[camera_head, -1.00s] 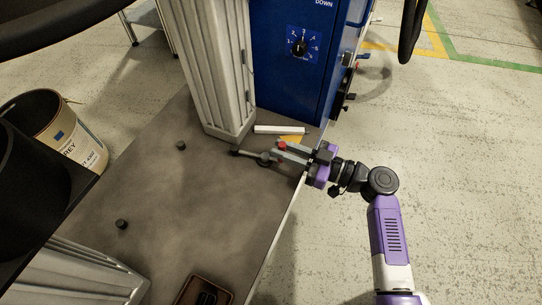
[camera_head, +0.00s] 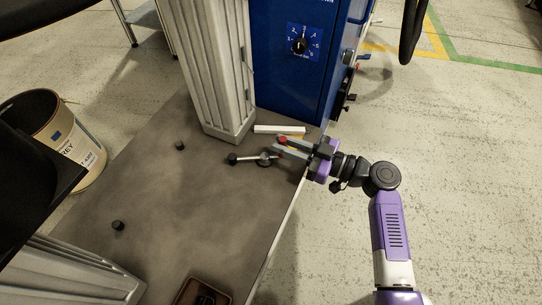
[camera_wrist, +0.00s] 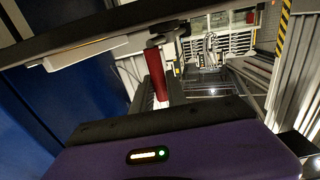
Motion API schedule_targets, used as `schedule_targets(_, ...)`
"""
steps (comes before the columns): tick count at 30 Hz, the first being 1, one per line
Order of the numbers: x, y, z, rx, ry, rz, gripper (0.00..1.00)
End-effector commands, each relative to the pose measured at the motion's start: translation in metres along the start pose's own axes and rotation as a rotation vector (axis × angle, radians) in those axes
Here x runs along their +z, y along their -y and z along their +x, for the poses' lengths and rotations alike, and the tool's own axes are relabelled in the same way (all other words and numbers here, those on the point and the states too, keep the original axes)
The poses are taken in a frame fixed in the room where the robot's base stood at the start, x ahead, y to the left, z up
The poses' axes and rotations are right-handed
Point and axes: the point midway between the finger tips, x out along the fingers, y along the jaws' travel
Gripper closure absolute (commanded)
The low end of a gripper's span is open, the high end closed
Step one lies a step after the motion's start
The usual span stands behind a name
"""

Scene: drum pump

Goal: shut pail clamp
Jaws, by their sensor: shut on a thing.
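The pail clamp (camera_head: 264,160) is a small grey metal lever mechanism on the dark base plate, right of the pale column's foot. Its arm ends in a black tip (camera_head: 233,159) on the left. Its red handle (camera_head: 283,140) lies between the fingers of my gripper (camera_head: 291,147), which reaches in from the right and is shut on it. In the wrist view the red handle (camera_wrist: 156,74) stands close in front of the gripper body. The fingers partly hide the handle's far end and the lever joint.
A pale ribbed column (camera_head: 218,75) and a blue cabinet (camera_head: 290,65) with a dial stand just behind the clamp. A white bar (camera_head: 279,129) lies between them and the clamp. The base plate (camera_head: 190,195) is mostly bare. A pail (camera_head: 70,140) stands on the floor at left.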

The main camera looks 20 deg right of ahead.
Motion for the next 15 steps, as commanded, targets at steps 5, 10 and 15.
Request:
schedule_targets(5,-0.0003,-0.0012,-0.0003,0.003,0.0,-0.001,1.0)
schedule_targets(10,0.0007,-0.0035,0.0013,0.003,0.0,-0.002,1.0)
schedule_targets(15,0.0008,-0.0074,0.004,0.003,-0.001,-0.002,1.0)
